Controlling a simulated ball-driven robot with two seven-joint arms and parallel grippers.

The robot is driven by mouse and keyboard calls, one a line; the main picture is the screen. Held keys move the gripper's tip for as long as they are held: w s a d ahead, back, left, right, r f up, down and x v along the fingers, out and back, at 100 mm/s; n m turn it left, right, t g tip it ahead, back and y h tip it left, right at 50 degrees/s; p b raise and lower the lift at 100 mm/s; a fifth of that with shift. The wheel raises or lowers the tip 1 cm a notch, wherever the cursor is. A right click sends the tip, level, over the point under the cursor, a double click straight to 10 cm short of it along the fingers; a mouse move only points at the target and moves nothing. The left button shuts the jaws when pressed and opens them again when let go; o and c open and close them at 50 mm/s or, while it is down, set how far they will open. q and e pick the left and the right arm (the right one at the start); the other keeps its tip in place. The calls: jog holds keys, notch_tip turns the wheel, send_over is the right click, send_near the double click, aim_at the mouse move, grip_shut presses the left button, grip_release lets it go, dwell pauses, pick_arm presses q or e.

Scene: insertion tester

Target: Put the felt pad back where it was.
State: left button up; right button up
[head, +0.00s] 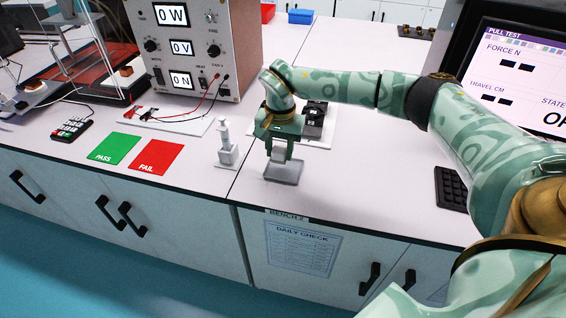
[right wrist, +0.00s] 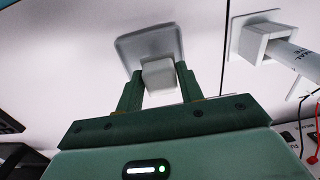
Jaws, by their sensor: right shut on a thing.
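My right gripper (head: 280,150) points down near the bench's front edge, over a shallow grey tray (head: 285,175). It is shut on a small pale block, which I take to be the felt pad (right wrist: 160,78); the block sits between the fingertips in the right wrist view. The grey tray (right wrist: 148,42) shows behind it there, square with rounded corners. I cannot tell whether the pad touches the tray. In the head view the gripper mostly hides the pad. My left gripper is not in view.
A white syringe-like piece in a square holder (head: 227,157) stands close left of the tray. Green PASS (head: 115,148) and red FAIL (head: 155,157) mats lie further left. A dark fixture (head: 315,118) on a white plate is behind my gripper. Bench right of the tray is clear up to a keypad (head: 452,188).

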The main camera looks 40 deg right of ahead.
aim_at(284, 170)
jog(key=shift+s+d+f, duration=0.25)
jog(key=shift+d+f, duration=0.15)
jog(key=shift+f, duration=0.15)
notch_tip(284, 170, down, 4)
jog(key=shift+d+r+b, duration=0.15)
jog(key=shift+r+b, duration=0.05)
jog(key=shift+b, duration=0.7)
jog(key=shift+r, duration=0.15)
jog(key=shift+s, duration=0.1)
jog(key=o, duration=0.9)
jog(key=shift+o, duration=0.2)
notch_tip(284, 170, up, 12)
jog(key=p, duration=0.4)
jog(key=shift+s+d, duration=0.1)
